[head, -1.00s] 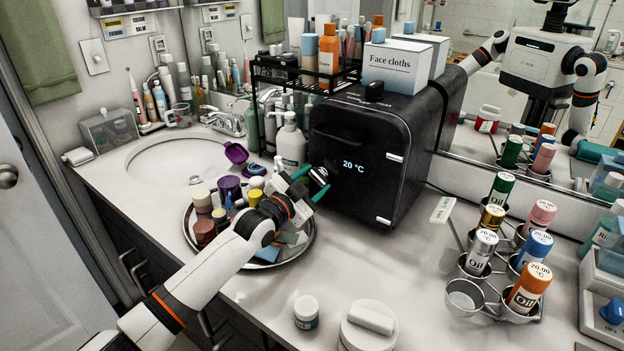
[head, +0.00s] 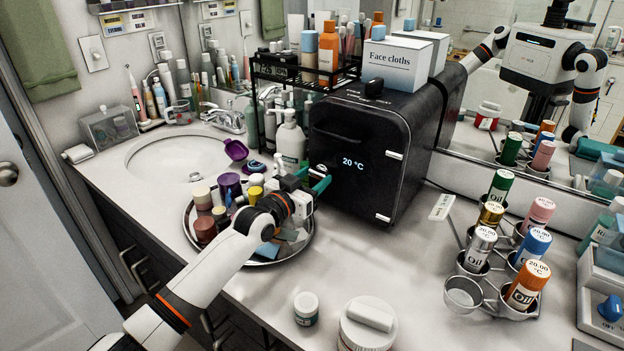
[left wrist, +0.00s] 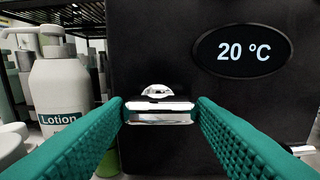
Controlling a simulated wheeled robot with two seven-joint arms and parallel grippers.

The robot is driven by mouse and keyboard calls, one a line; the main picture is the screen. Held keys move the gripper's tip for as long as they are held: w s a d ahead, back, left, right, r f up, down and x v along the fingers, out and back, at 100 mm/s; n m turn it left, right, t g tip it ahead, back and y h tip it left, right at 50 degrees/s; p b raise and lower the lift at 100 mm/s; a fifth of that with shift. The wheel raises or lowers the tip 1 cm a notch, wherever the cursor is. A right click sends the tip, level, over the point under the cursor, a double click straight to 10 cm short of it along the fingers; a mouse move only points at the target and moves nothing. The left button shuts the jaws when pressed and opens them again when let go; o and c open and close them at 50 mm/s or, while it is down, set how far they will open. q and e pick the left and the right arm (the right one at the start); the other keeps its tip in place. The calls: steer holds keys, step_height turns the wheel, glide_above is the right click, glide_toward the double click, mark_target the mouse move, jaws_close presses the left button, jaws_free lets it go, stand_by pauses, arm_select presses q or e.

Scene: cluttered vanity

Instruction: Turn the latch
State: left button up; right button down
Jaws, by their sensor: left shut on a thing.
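The black warmer cabinet (head: 350,190) stands on the counter, its display reading 20 °C. In the left wrist view its dark front (left wrist: 215,110) fills most of the picture. The latch (left wrist: 160,108), a small silver bar with a rounded knob above it, sits at the front's left part, lying level across the picture. My left gripper (head: 322,182) has green fingers and reaches the left edge of the cabinet front. In the left wrist view the fingertips (left wrist: 160,112) are shut on the latch, one on each end. In the head view the fingers mostly hide the latch. My right gripper is not in view.
A round tray (head: 262,262) of jars and bottles lies under my left wrist. A lotion pump bottle (head: 291,142) stands close left of the cabinet. A rack of oil cans (head: 482,300) is at right.

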arm_select(q)
steer(key=shift+f, duration=0.1)
steer(key=o, duration=1)
steer(key=shift+c, duration=0.2)
steer(key=shift+r, duration=0.2)
